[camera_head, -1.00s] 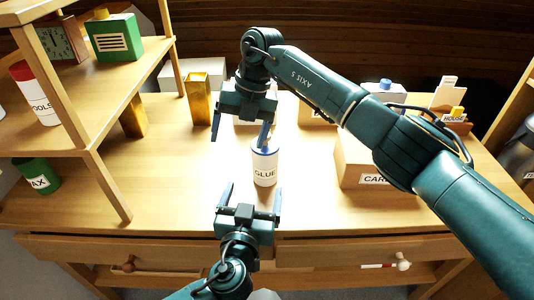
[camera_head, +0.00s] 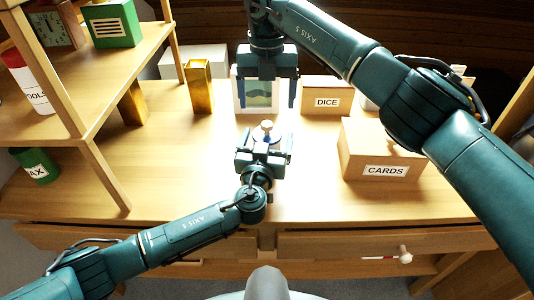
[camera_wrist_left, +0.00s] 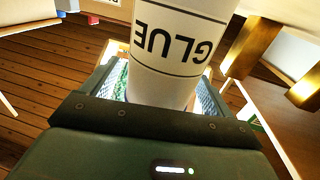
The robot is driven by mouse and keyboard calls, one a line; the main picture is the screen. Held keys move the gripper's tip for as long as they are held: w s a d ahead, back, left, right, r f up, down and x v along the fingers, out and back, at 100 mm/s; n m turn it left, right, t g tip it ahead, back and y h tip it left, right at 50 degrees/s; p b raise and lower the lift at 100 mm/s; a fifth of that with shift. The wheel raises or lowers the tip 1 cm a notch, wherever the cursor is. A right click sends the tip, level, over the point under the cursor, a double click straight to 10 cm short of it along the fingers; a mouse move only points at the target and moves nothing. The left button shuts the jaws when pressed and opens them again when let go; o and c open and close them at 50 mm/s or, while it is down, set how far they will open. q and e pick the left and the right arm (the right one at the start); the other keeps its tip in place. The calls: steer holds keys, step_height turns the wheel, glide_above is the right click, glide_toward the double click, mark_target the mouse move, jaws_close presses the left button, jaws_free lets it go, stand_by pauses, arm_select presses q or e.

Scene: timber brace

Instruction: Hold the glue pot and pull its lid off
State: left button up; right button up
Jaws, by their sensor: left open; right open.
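The white glue pot (camera_wrist_left: 176,45) stands on the workbench. In the left wrist view its GLUE label reads upside down, and the pot is between the fingers of my left gripper (camera_wrist_left: 165,95). In the head view its lid (camera_head: 260,134), blue with a pale knob on top, shows just beyond my left gripper (camera_head: 268,139); my gripper hides most of the body. My left gripper is open around the pot. My right gripper (camera_head: 267,103) is open and empty, pointing down behind and above the lid. The lid appears to be on the pot.
A CARDS box (camera_head: 385,150) stands to the right, with a DICE box (camera_head: 325,95) behind. A picture block (camera_head: 260,97) is behind my right gripper. A brass-coloured holder (camera_head: 199,85) stands back left, near the shelf unit (camera_head: 105,175). The bench left of the pot is clear.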

mark_target(267, 124)
arm_select(q)
steer(key=shift+w+d, duration=0.15)
steer(key=shift+w, duration=0.65)
steer(key=shift+c, duration=0.2)
steer(key=c, duration=1.4)
arm_select(e)
steer(key=shift+o, duration=0.2)
arm_select(q)
steer(key=shift+c, duration=0.2)
arm_select(e)
steer(key=shift+o, duration=0.7)
steer(key=shift+r, duration=0.2)
step_height(267, 124, down, 8)
steer(key=shift+m+t, duration=0.7)
steer(key=shift+m, duration=0.4)
